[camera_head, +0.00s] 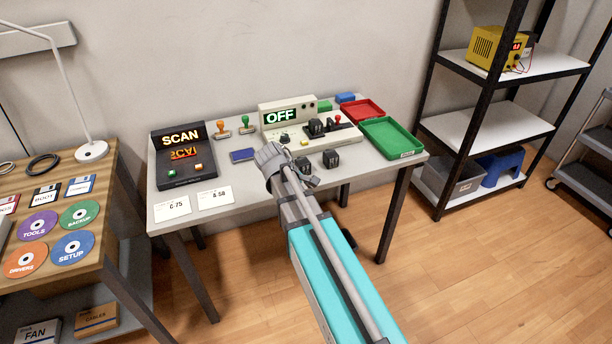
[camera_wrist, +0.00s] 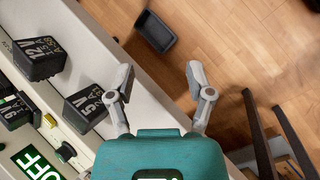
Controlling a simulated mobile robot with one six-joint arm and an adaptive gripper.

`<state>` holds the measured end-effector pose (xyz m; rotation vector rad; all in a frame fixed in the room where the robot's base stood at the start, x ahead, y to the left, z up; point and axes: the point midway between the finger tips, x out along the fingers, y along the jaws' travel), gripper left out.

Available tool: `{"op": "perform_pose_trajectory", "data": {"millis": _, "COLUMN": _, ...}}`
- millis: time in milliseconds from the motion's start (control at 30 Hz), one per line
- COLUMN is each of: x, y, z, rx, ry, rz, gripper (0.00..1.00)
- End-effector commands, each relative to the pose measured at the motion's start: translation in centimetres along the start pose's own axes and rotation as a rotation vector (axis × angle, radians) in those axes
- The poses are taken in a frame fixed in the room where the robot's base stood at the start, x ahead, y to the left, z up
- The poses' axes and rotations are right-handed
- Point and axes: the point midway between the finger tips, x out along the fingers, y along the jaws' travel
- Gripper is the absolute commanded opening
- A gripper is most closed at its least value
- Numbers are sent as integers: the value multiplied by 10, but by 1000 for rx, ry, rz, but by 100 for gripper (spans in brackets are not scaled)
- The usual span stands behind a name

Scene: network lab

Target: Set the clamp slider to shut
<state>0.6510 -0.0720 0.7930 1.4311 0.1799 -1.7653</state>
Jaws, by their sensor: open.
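The bench device with a lit OFF display (camera_head: 280,117) stands at the back of the grey table (camera_head: 235,181); the display also shows in the wrist view (camera_wrist: 38,163). A pale fixture (camera_head: 350,135) in front of it carries a dark block (camera_head: 316,127) and a small red-topped part (camera_head: 337,119). I cannot tell for sure which part is the clamp slider. My gripper (camera_head: 283,163) is over the table's front part, in front of the device. In the wrist view my gripper (camera_wrist: 160,82) is open and empty, its fingers apart over the table edge and floor.
Black power blocks labelled 12V (camera_wrist: 40,58) and 5V (camera_wrist: 87,105) are left of my fingers. Red (camera_head: 362,110) and green (camera_head: 392,138) trays are at right. A black bin (camera_wrist: 155,32) is on the floor.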

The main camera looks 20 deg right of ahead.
Motion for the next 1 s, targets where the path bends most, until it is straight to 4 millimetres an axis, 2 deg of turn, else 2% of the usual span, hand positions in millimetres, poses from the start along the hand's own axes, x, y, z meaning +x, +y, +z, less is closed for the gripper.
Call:
{"op": "perform_pose_trajectory", "data": {"millis": 33, "x": 2, "y": -19, "z": 11, "rx": 73, "ry": 33, "rz": -44, "gripper": 68}}
{"op": "perform_pose_trajectory", "data": {"millis": 200, "x": 0, "y": -69, "z": 23, "rx": 342, "ry": 131, "rz": -219, "gripper": 68}}
{"op": "perform_pose_trajectory", "data": {"millis": 400, "x": -8, "y": -112, "z": 32, "rx": 586, "ry": 183, "rz": -401, "gripper": 68}}
{"op": "perform_pose_trajectory", "data": {"millis": 600, "x": -13, "y": -130, "z": 34, "rx": 701, "ry": 194, "rz": -496, "gripper": 68}}
{"op": "perform_pose_trajectory", "data": {"millis": 933, "x": -14, "y": -132, "z": 34, "rx": 718, "ry": 194, "rz": -508, "gripper": 68}}
{"op": "perform_pose_trajectory", "data": {"millis": 1000, "x": -14, "y": -132, "z": 34, "rx": 717, "ry": 194, "rz": -508, "gripper": 57}}
